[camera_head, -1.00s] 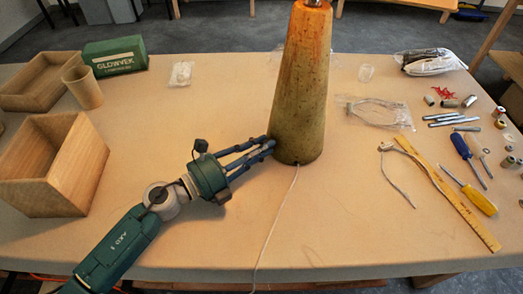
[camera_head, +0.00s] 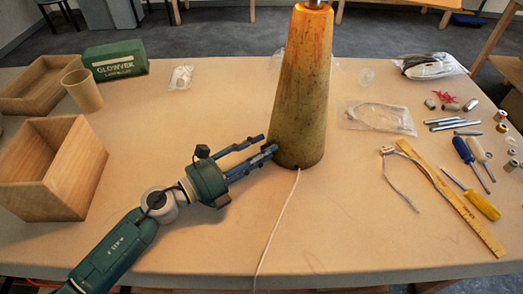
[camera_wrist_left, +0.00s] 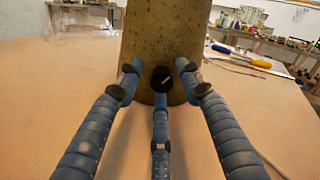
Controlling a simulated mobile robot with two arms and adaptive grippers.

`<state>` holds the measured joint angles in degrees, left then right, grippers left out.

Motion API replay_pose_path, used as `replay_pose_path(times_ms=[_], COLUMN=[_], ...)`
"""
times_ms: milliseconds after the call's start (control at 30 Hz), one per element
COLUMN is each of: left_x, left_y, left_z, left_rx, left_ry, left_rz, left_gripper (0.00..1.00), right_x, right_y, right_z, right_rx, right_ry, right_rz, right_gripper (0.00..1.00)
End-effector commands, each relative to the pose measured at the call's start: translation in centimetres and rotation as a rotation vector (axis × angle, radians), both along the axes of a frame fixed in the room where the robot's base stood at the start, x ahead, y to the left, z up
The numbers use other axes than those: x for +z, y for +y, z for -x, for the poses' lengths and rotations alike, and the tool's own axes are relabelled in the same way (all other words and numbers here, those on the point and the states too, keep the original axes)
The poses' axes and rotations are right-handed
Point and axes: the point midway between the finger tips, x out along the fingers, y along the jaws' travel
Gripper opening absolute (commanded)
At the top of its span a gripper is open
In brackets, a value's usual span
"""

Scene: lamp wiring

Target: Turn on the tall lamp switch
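The tall lamp's tapered body (camera_head: 301,95) stands upright on the table, and its upper part glows warm orange. Its bulb or shade is out of frame. A round dark knob with a pale mark, apparently the switch (camera_wrist_left: 161,79), shows low on the body in the left wrist view. My left gripper (camera_head: 267,145) is at the lamp's lower left side with its fingers spread and nothing held. In the left wrist view two outer fingers flank the knob, and the third finger is below it. Whether any finger touches it is unclear. My right gripper is not in view.
A white cord (camera_head: 278,222) runs from the lamp to the table's front edge. Wooden boxes (camera_head: 45,165), a cup (camera_head: 82,90) and a green box (camera_head: 115,58) are at left. Screwdrivers (camera_head: 483,204), a ruler (camera_head: 455,205) and small parts lie at right. The front middle is mostly clear.

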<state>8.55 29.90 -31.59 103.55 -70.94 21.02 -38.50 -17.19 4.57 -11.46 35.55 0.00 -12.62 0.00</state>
Motion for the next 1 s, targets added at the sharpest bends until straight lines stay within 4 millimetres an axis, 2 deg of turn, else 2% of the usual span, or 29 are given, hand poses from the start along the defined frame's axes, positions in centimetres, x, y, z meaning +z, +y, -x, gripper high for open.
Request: replay_pose_path(times_ms=[267, 367, 467, 800, 1000], left_x=[-0.1, -0.1, -0.2, -0.2, -0.1], left_y=[0.0, 0.5, 1.7, 7.5, 9.4], left_z=[0.1, 0.5, 1.3, 5.4, 6.7], left_rx=[-0.002, -0.001, -0.002, 0.0, -0.001], left_ry=[0.002, 0.003, 0.005, 0.005, 0.003], left_rz=[0.0, 0.0, -0.001, -0.001, -0.001], left_gripper=[0.4, 0.4, 0.4, 0.4, 0.4], right_x=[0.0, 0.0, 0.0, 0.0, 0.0], right_y=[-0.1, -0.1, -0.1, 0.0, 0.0], right_z=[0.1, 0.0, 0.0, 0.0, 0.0], right_rx=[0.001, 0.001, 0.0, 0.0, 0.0], right_ry=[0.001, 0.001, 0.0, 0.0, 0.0], right_rz=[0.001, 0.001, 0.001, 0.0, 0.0], right_gripper=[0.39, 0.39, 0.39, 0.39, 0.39])
